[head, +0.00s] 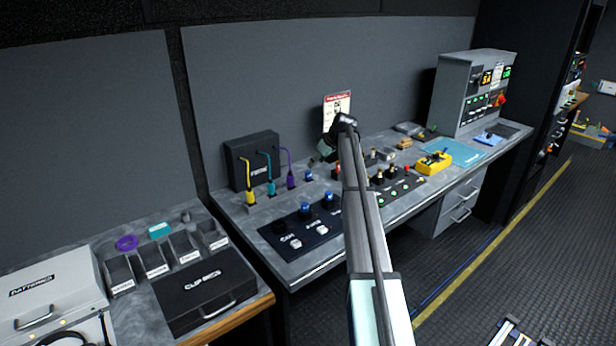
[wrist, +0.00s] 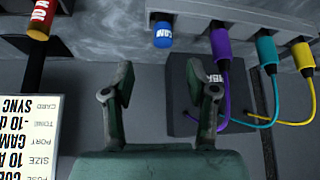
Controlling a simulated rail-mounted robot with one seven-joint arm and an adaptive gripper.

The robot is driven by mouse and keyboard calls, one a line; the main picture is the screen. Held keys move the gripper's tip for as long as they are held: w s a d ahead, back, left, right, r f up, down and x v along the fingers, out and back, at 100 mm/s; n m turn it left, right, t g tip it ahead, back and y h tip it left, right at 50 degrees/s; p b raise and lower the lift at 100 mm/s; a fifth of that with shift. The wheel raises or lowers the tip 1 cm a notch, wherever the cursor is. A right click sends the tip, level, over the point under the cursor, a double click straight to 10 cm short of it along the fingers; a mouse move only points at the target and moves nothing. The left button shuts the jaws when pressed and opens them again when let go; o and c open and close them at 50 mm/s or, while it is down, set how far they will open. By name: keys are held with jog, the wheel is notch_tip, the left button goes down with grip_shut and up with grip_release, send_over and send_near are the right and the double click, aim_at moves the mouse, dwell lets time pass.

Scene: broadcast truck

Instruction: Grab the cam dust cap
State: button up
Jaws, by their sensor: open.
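A blue cap, which I take for the cam dust cap (wrist: 163,36), sits under a pale plate with inverted lettering that seems to read CAM, at the top middle of the wrist view. In the head view it appears as a small blue cap (head: 308,175) on the console, just right of the purple plug. My gripper (wrist: 162,88) is open and empty, its two fingers spread either side of the cap's line and apart from it. In the head view my gripper (head: 328,150) hangs above the back of the console, near the wall.
Purple (wrist: 221,48), teal (wrist: 267,55) and yellow (wrist: 299,55) plugs with cables stand beside the cap, leading to a black box (head: 252,160).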

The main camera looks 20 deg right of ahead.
aim_at(308, 173)
jog(key=shift+s+p+x, duration=0.2)
jog(key=shift+p+x, duration=1.25)
jog(key=shift+x, duration=2.8)
jog(key=shift+a, duration=0.15)
jog(key=c, duration=0.9)
